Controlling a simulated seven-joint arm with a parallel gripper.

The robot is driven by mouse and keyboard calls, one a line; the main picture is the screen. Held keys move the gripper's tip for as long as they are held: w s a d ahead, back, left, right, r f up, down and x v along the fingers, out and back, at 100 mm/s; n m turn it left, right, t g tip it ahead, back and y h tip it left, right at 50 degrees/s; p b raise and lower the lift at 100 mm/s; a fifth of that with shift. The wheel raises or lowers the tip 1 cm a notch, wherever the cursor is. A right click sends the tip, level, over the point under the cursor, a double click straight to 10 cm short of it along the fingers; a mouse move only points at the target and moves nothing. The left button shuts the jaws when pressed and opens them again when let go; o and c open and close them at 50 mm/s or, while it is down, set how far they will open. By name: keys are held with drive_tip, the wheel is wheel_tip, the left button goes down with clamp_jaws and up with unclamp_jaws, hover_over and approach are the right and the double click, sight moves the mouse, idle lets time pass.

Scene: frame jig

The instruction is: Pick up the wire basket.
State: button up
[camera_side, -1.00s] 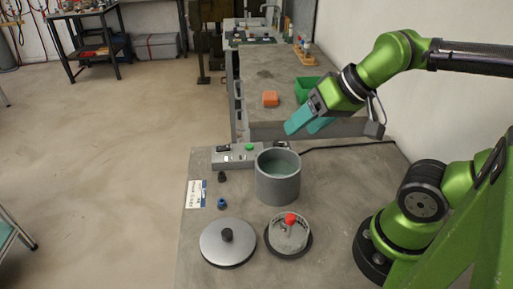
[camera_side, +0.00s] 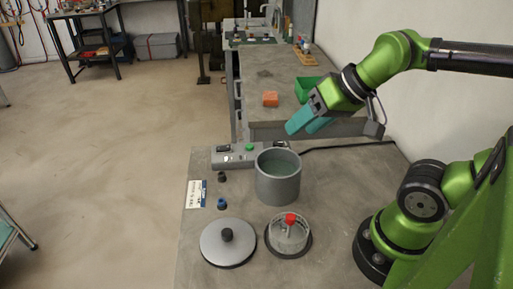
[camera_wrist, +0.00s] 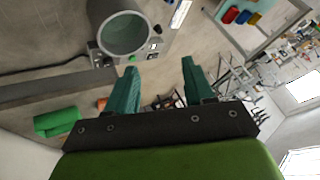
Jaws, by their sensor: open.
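The wire basket (camera_side: 289,236) is a small round container with a red-topped handle. It stands on a dark round base at the front of the grey table (camera_side: 335,195). My gripper (camera_side: 312,126) is above the far side of the table, up and to the right of the grey pot, well away from the basket. In the wrist view my gripper's teal fingers (camera_wrist: 160,88) are apart with nothing between them. The basket does not show in the wrist view.
An open grey pot (camera_side: 278,182) stands behind the basket; it also shows in the wrist view (camera_wrist: 124,32). A round lid (camera_side: 228,246) with a black knob lies left of the basket. A control box (camera_side: 237,156) and two small knobs are farther back.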

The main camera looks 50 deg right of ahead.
drive_tip(key=n+g+h, duration=0.1)
drive_tip(key=g+h, duration=0.1)
drive_tip(key=g, duration=0.5)
hover_over(291, 216)
wheel_tip(291, 216, down, 5)
drive_tip(key=f, duration=1)
drive_tip(key=shift+s+f, duration=0.2)
drive_tip(key=shift+f, duration=0.1)
drive_tip(key=shift+w+f, duration=0.15)
drive_tip(key=shift+f, duration=2.65)
drive_tip(key=shift+c, duration=0.5)
clamp_jaws()
